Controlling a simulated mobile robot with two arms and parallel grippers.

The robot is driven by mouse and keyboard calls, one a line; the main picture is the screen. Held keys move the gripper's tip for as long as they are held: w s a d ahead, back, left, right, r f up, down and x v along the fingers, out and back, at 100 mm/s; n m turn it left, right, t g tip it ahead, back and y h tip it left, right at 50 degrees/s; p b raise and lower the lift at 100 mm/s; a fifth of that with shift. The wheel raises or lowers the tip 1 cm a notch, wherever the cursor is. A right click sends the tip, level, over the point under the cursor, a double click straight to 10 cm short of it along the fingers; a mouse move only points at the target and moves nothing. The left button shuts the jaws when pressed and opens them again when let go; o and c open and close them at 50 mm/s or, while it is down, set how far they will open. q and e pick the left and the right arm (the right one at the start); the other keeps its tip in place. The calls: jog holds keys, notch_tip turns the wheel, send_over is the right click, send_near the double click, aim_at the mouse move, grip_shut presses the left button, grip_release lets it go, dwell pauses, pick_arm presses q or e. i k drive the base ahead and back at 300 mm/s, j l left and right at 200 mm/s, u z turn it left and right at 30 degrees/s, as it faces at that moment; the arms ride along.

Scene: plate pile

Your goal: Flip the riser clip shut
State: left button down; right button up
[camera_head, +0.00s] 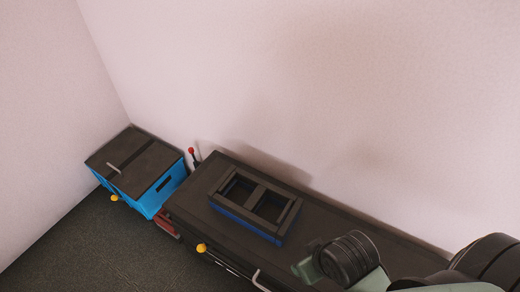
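I cannot make out which part is the riser clip. A dark frame with two openings and a blue lower edge (226,206) lies on the dark bench top (340,222). A small lever with a red knob (191,151) stands upright at the bench's left end. A yellow knob (201,247) sits on the bench's front side, near a thin pale bar (228,265). Neither gripper shows in the head view. Only links of my own arm, black and grey-green, show at the lower right.
A blue box (172,187) with a dark top stands left of the bench, near the wall corner. It has a pale handle on top and a yellow knob (115,198) at its front. A plain wall runs behind. Dark floor (90,250) is clear at the lower left.

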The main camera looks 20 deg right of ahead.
aim_at(191, 151)
jog(key=i+j+z, duration=0.1)
jog(key=j+z, duration=0.25)
jog(key=j, duration=0.6)
jog(key=j+z, duration=0.35)
jog(key=j, duration=0.6)
jog(key=i+j, duration=0.25)
jog(key=j, duration=0.15)
jog(key=i+j, duration=0.2)
jog(key=j, duration=0.25)
jog(key=i+j, duration=0.25)
jog(key=j, duration=0.15)
jog(key=i+j, duration=0.25)
jog(key=j, duration=0.15)
